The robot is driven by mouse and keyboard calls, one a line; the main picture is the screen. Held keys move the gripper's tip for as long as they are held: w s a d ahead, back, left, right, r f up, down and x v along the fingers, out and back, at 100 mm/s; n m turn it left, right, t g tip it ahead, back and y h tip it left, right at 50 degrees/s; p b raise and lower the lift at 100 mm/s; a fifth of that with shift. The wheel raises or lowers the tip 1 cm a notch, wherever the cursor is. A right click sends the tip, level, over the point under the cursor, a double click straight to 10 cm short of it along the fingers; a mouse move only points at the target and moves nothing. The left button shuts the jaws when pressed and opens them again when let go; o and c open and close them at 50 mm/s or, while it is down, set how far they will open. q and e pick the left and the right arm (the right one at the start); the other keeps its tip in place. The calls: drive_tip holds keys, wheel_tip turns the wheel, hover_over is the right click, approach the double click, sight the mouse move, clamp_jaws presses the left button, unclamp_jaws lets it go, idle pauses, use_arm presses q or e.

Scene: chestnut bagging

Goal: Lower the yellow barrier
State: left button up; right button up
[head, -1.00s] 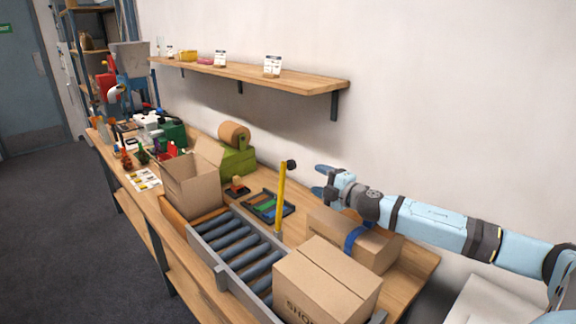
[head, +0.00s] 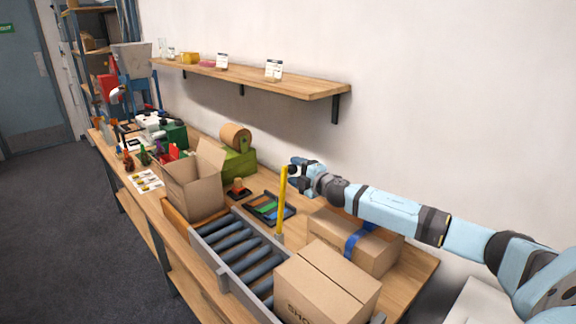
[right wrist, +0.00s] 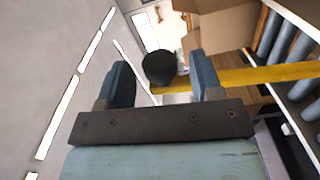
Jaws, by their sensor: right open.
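The yellow barrier (head: 282,210) stands upright beside the roller conveyor (head: 240,249). In the right wrist view, its yellow bar (right wrist: 268,75) runs in from the right edge, with a round black knob (right wrist: 159,67) at its end. My right gripper (head: 293,174) is at the top of the barrier in the head view, and the black knob is hidden there. In the right wrist view my right gripper (right wrist: 158,60) is open, with the knob showing between its two fingers. I cannot tell whether they touch. My left gripper is not in view.
A closed carton (head: 325,282) sits at the conveyor's near end. Another carton with blue tape (head: 352,243) lies behind it, below my right arm. An open carton (head: 192,187) stands at the far end. A wall shelf (head: 250,80) hangs above the bench.

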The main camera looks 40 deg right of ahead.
drive_tip(key=shift+w+a, duration=0.2)
drive_tip(key=shift+w, duration=1.65)
clamp_jaws()
